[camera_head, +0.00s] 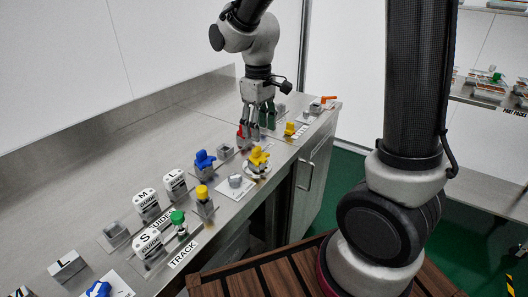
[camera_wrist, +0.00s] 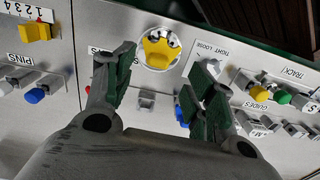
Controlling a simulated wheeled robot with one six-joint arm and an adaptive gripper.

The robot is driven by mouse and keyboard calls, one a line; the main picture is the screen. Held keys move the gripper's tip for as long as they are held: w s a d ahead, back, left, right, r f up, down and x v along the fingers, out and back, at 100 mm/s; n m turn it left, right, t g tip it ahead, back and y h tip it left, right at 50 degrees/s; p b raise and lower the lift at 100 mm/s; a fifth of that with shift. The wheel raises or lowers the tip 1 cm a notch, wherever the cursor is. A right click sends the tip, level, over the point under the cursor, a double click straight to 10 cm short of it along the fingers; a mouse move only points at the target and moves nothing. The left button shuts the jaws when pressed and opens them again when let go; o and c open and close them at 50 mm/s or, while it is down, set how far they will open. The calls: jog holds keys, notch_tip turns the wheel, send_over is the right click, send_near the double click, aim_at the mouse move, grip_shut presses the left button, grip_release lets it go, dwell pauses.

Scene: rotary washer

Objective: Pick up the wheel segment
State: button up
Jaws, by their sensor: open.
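No part is clearly marked as the wheel segment. The likeliest is a yellow lobed piece (camera_head: 258,155) on a round pale disc on the bench, though I cannot be sure. It also shows in the wrist view (camera_wrist: 158,50), top centre, with small dark and grey bits along its edge. My gripper (camera_head: 258,132) hangs pointing down over the bench, just behind the yellow piece. In the wrist view my gripper (camera_wrist: 162,75) has its fingers spread apart with nothing between the pads. A small grey block (camera_wrist: 147,102) lies below the yellow piece in that view.
A blue knob (camera_head: 204,160), a yellow knob (camera_head: 203,192) and a red knob (camera_head: 240,131) stand nearby. White guide blocks (camera_head: 146,203) and a green knob (camera_head: 178,217) are nearer. A yellow selector (camera_head: 290,129) lies beyond. The bench's back left is bare.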

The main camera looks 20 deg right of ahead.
aim_at(258, 148)
jog(key=shift+w, duration=0.15)
notch_tip(258, 148, down, 8)
jog(key=shift+a+r, duration=0.1)
jog(key=shift+a, duration=0.05)
jog(key=shift+c, duration=0.4)
grip_shut()
